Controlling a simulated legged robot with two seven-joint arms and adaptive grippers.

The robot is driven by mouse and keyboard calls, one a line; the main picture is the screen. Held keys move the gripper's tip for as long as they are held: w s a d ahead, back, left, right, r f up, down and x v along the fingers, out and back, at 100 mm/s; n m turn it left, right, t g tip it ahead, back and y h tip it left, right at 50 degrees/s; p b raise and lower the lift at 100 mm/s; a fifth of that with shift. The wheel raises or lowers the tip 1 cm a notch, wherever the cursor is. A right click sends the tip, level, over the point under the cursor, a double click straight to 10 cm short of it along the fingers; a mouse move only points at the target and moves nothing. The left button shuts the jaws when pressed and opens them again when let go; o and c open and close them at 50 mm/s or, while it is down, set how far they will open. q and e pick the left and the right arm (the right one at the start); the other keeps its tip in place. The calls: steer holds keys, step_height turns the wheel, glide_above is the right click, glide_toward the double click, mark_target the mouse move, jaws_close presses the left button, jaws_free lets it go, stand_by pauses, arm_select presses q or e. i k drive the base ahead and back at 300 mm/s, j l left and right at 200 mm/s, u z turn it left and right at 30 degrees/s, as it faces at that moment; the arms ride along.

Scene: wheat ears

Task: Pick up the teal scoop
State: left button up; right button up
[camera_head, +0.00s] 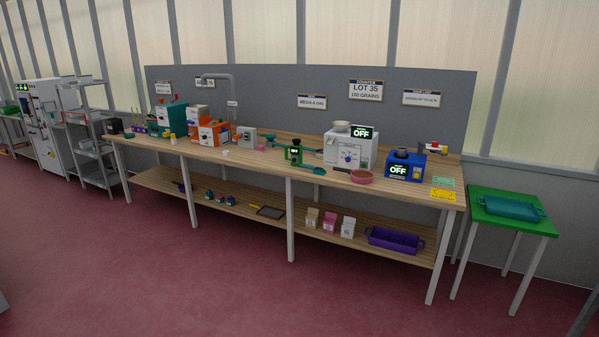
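What looks like the teal scoop (319,171) lies on the wooden bench, in front of the white machine and just right of a small green device with an OFF display. It is small in the view, so its exact shape and which way its handle points are hard to tell. Another small teal item (129,136) lies near the bench's left end; I cannot tell what it is. Neither of my grippers is in view, and nothing touches the scoop from my side.
A lower shelf holds a purple crate (394,240). A green-topped table (490,212) with a teal tray stands right. The red floor in front is clear.

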mark_target(312, 168)
steer(key=i+j+u, duration=0.2)
steer(key=i, duration=2.25)
steer(key=l, duration=0.15)
